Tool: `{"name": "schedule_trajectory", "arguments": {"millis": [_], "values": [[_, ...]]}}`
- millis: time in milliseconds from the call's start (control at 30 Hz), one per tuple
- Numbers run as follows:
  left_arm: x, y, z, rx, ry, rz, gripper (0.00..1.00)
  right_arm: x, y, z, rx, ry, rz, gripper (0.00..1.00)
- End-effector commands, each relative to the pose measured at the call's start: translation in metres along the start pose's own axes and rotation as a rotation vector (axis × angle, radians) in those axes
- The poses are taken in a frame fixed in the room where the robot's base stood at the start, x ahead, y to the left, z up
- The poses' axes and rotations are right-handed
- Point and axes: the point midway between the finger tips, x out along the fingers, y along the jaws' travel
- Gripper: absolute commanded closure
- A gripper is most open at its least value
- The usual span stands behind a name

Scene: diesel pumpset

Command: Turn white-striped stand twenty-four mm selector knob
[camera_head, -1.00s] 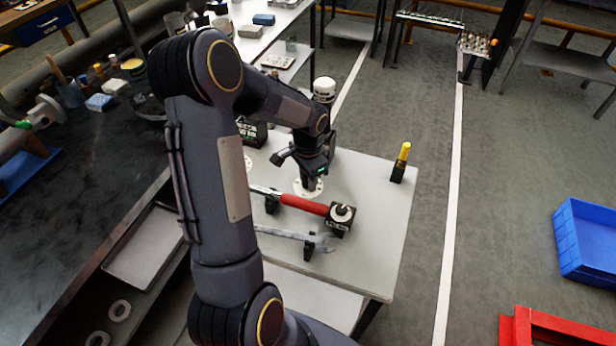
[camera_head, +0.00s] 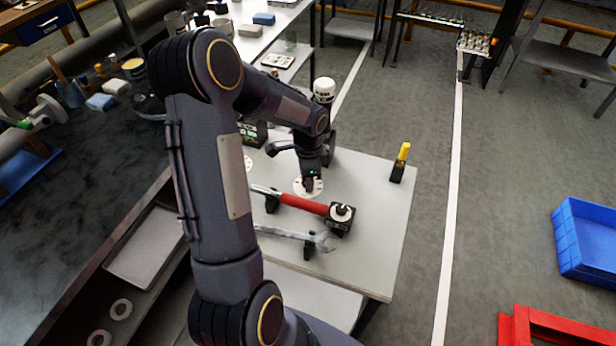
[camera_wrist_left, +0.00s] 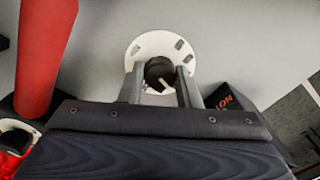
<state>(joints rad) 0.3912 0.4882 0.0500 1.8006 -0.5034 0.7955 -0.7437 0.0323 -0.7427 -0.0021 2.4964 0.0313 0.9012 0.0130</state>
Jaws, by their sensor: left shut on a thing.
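The selector knob (camera_wrist_left: 160,71) is small and dark with a white stripe. It stands at the centre of a round white dial plate (camera_wrist_left: 143,47) with several dark marks. The dial plate (camera_head: 299,188) also shows on the white table in the head view. My left gripper (camera_wrist_left: 160,80) points down at the plate and is shut on the knob, one finger on each side. In the head view my left gripper (camera_head: 311,186) covers the knob. My right gripper is not in view.
A red-handled tool (camera_head: 303,204) and a wrench (camera_head: 290,235) lie close in front on holders. A black block with a round white-topped part (camera_head: 341,218) stands beside them. A yellow-topped black item (camera_head: 400,163) is at the table's right. The table between is clear.

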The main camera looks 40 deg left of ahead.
Motion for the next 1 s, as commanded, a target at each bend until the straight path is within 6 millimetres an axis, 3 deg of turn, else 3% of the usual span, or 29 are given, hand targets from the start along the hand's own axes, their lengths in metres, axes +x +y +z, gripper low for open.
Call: {"name": "schedule_trajectory", "arguments": {"millis": [167,200,367,700,1000], "values": [[-0.001,-0.001,-0.001,-0.001,0.002,-0.004,0.93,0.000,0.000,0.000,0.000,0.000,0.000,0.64],[-0.001,-0.001,-0.001,-0.001,0.002,-0.004,0.69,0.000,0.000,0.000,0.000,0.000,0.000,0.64],[-0.001,-0.001,0.000,-0.001,0.002,-0.003,0.48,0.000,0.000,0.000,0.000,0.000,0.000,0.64],[-0.005,-0.001,0.000,-0.001,0.001,-0.003,0.48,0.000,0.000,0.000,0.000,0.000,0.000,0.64],[-0.053,-0.001,-0.001,-0.002,0.004,-0.006,0.48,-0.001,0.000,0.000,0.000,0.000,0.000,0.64]]}}
